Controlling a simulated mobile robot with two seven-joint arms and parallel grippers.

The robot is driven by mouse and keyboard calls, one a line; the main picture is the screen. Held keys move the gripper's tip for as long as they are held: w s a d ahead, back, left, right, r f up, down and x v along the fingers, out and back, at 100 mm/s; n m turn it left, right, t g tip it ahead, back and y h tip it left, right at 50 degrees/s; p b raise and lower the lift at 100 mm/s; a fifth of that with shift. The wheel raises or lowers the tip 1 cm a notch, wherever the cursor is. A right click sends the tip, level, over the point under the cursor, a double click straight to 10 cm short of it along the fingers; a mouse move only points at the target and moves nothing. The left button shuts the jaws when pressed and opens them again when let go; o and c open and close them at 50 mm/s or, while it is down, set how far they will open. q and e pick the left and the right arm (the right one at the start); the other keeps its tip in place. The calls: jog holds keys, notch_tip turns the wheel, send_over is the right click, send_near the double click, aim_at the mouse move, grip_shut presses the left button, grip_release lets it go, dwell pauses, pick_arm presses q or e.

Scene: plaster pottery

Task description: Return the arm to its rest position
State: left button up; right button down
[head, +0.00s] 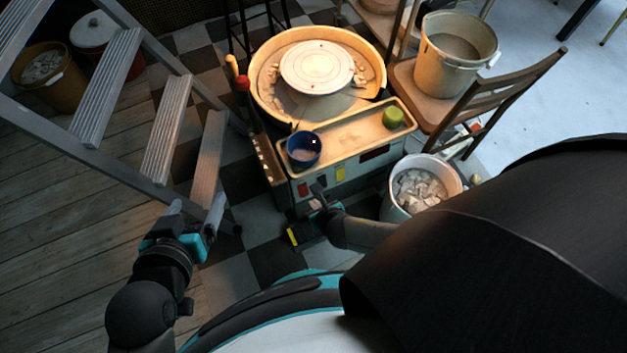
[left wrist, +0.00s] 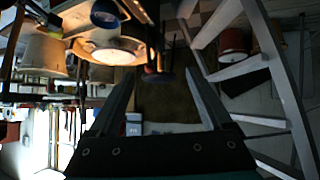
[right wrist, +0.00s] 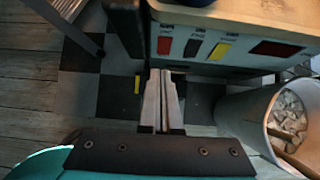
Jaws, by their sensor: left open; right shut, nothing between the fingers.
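My left gripper (head: 196,212) is open and empty at the lower left of the head view, beside the stepladder. Its two fingers stand apart in the left wrist view (left wrist: 160,100), with nothing between them. My right gripper (head: 318,194) is low in front of the pottery wheel's front panel. In the right wrist view its fingers (right wrist: 161,85) are together with nothing between them, just below the panel's coloured labels. The right forearm is partly hidden by a large black part in the head view.
The pottery wheel (head: 318,68) has a front tray holding a blue cup (head: 303,150) and a green lump (head: 393,117). A bucket of pale chunks (head: 421,187) stands right of my right gripper. The stepladder (head: 166,130) is left. A chair (head: 490,90) holds another bucket (head: 455,55).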

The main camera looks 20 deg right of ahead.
jog(key=shift+s+r, duration=0.1)
dwell(0.6)
pick_arm(q)
jog(key=s+a+f+g+y+p, duration=0.1)
jog(key=s+a+f+g+p, duration=0.15)
jog(key=f, duration=0.85)
jog(key=s+a+f+g+y+p, duration=0.1)
jog(key=s+a+f+g, duration=0.15)
jog(key=f, duration=0.85)
jog(key=s+a+f+g+y+p, duration=0.1)
jog(key=s+a+f, duration=0.3)
jog(key=s, duration=0.3)
jog(key=s+a+f+g+p, duration=0.1)
jog(key=s+a+f, duration=0.4)
jog(key=s+f, duration=0.1)
jog(key=shift+s+f+y, duration=0.3)
jog(key=shift+s+y, duration=0.1)
jog(key=shift+s, duration=0.1)
pick_arm(e)
jog(key=s+d+f+m+g, duration=0.2)
jog(key=s+d+m, duration=0.3)
jog(key=s+m, duration=0.5)
jog(key=s+d+f+m+g, duration=0.2)
jog(key=s+d+m, duration=0.3)
jog(key=s+m, duration=0.6)
jog(key=m+g, duration=0.1)
jog(key=m, duration=1.2)
jog(key=shift+h, duration=0.4)
